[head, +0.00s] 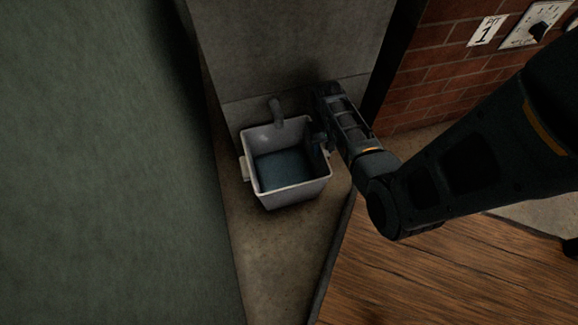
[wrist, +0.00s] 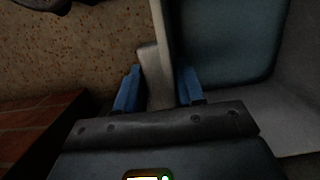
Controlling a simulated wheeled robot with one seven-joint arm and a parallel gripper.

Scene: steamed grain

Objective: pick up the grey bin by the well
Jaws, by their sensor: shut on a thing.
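The grey bin (head: 294,196) stands upright in the corner under a grey spout, with its open top showing a dark blue-grey inside. A light tab (head: 246,168) sticks out from its left side. My gripper (head: 322,143) is at the bin's right side, partly hidden by my own arm. In the wrist view, the blue fingers of my gripper (wrist: 158,85) lie on both sides of the bin's pale side tab (wrist: 154,66) and are shut on it. I cannot tell whether the bin's base touches the floor.
A curved spout (head: 277,111) comes from the grey block (head: 290,45) just behind the bin. A green-grey wall (head: 100,170) runs close on the left. A wooden surface (head: 430,275) lies at lower right, and a brick wall (head: 435,70) at upper right. Bare floor (head: 280,255) lies in front.

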